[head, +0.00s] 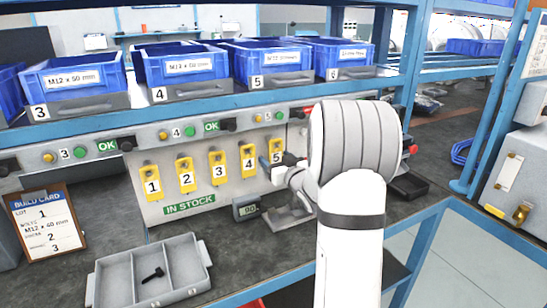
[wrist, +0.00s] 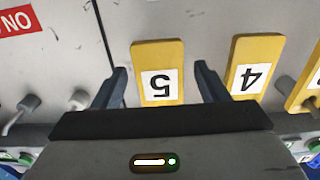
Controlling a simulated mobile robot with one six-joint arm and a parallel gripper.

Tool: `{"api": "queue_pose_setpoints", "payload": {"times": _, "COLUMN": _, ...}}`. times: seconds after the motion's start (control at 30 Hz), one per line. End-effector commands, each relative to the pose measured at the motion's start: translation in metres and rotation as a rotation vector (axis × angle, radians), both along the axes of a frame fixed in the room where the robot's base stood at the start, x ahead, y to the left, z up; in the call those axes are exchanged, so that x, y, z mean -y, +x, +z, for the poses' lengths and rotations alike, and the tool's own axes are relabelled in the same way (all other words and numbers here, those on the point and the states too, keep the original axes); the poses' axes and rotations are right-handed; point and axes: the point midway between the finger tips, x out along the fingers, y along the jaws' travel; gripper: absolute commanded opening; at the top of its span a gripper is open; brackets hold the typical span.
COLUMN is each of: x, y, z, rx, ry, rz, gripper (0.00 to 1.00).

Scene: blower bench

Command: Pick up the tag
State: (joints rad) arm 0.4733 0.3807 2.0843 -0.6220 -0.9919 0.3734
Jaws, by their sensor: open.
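Several yellow numbered tags hang in a row on the grey panel above a green IN STOCK label. They are tag 1 (head: 152,181), tag 2 (head: 186,175), tag 3 (head: 218,166), tag 4 (head: 248,160) and tag 5 (head: 277,149). My gripper (head: 275,168) is at tag 5, at the right end of the row. In the wrist view my gripper (wrist: 160,72) is open, with one finger on each side of tag 5 (wrist: 159,58). Tag 4 (wrist: 250,62) is just outside the right finger. Whether the fingers touch tag 5 is unclear.
Blue bins (head: 187,64) stand on the shelf above the panel. A grey divided tray (head: 118,268) with a black bolt (head: 153,274) is at front left. A build card (head: 48,222) stands at far left. A small display (head: 246,208) sits below the panel.

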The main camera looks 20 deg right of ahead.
Motion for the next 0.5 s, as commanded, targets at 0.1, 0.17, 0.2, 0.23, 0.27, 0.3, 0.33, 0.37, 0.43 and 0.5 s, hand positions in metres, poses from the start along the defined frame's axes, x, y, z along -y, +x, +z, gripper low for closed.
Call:
{"api": "queue_pose_setpoints", "payload": {"times": 0.1, "x": -0.0004, "y": 0.0052, "z": 0.0006, "rx": 0.001, "ry": 0.000, "rz": 0.000, "gripper": 0.67}}
{"api": "queue_pose_setpoints", "payload": {"times": 0.17, "x": -0.0003, "y": 0.0051, "z": 0.0006, "rx": 0.001, "ry": 0.000, "rz": 0.000, "gripper": 0.67}}
{"api": "queue_pose_setpoints", "payload": {"times": 0.2, "x": -0.0002, "y": 0.0050, "z": 0.0006, "rx": 0.001, "ry": 0.000, "rz": -0.001, "gripper": 0.67}}
{"api": "queue_pose_setpoints", "payload": {"times": 0.23, "x": -0.0002, "y": 0.0049, "z": 0.0006, "rx": 0.001, "ry": 0.000, "rz": -0.001, "gripper": 0.67}}
{"api": "queue_pose_setpoints", "payload": {"times": 0.27, "x": -0.0001, "y": 0.0048, "z": 0.0006, "rx": 0.001, "ry": 0.000, "rz": -0.001, "gripper": 0.67}}
{"api": "queue_pose_setpoints", "payload": {"times": 0.3, "x": -0.0001, "y": 0.0048, "z": 0.0005, "rx": 0.001, "ry": 0.000, "rz": -0.001, "gripper": 0.65}}
{"api": "queue_pose_setpoints", "payload": {"times": 0.33, "x": 0.0000, "y": 0.0047, "z": 0.0006, "rx": 0.001, "ry": 0.000, "rz": -0.001, "gripper": 0.62}}
{"api": "queue_pose_setpoints", "payload": {"times": 0.37, "x": 0.0000, "y": 0.0047, "z": 0.0005, "rx": 0.001, "ry": 0.000, "rz": -0.001, "gripper": 0.60}}
{"api": "queue_pose_setpoints", "payload": {"times": 0.43, "x": 0.0002, "y": 0.0046, "z": 0.0006, "rx": 0.001, "ry": 0.000, "rz": -0.001, "gripper": 0.54}}
{"api": "queue_pose_setpoints", "payload": {"times": 0.5, "x": 0.0002, "y": 0.0045, "z": 0.0005, "rx": 0.001, "ry": 0.000, "rz": -0.001, "gripper": 0.48}}
